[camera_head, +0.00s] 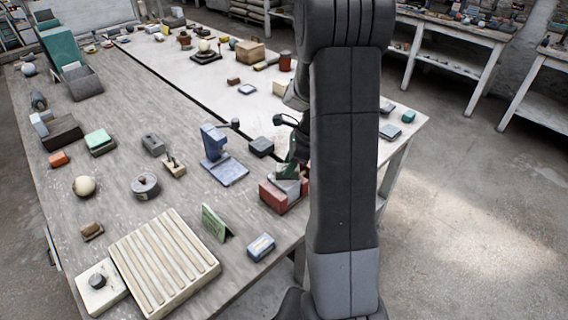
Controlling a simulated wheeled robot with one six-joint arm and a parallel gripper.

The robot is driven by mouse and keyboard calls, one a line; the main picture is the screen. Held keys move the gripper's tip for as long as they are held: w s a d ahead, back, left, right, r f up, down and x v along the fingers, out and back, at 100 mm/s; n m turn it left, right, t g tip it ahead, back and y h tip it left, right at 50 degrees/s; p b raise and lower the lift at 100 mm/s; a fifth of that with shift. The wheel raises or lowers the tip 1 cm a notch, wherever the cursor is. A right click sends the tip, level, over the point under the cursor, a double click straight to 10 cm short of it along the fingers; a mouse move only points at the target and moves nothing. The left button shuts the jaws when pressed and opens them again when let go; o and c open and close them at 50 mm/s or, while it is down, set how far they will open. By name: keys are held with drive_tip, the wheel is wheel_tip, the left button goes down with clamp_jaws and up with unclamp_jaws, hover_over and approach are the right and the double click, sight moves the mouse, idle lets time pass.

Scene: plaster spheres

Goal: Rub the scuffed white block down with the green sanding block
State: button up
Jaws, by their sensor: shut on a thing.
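My gripper (297,150) is at the right part of the table, partly hidden behind my own dark arm. It is shut on a dark green block, the green sanding block (288,170). The green block is just above or touching a pale grey-white block (291,186), which seems to be the scuffed white block; I cannot tell whether they touch. The pale block sits between the red parts of a holder (272,197) near the table's right edge. Scuffs are too small to make out.
A blue stand (216,155) and a dark block (261,147) are left of the holder. A green sign (214,223) and a small blue-grey block (261,247) stand in front. A slatted board (164,262) lies at the front. Several small items crowd the table (120,215).

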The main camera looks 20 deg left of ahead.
drive_tip(key=shift+s+a, duration=0.1)
drive_tip(key=shift+a, duration=0.05)
drive_tip(key=shift+s+a+f+p, duration=0.1)
drive_tip(key=shift+s+a+p, duration=0.25)
drive_tip(key=shift+a, duration=0.55)
drive_tip(key=shift+s+a+p, duration=0.15)
drive_tip(key=shift+s+a, duration=0.25)
drive_tip(key=shift+a, duration=0.5)
drive_tip(key=shift+w+d, duration=0.3)
drive_tip(key=shift+d, duration=0.35)
drive_tip(key=shift+w+d, duration=0.25)
drive_tip(key=shift+d, duration=0.45)
drive_tip(key=shift+w+d, duration=0.3)
drive_tip(key=shift+d, duration=0.35)
drive_tip(key=shift+a, duration=0.1)
drive_tip(key=shift+s+a+r+p, duration=0.25)
drive_tip(key=shift+a+r+p, duration=0.2)
drive_tip(key=shift+a+p, duration=0.1)
drive_tip(key=shift+s+a+r+p, duration=0.2)
drive_tip(key=shift+a+r+p, duration=0.2)
drive_tip(key=shift+r+p, duration=0.1)
drive_tip(key=shift+f, duration=0.1)
drive_tip(key=shift+r+p, duration=1)
drive_tip(key=shift+r, duration=0.25)
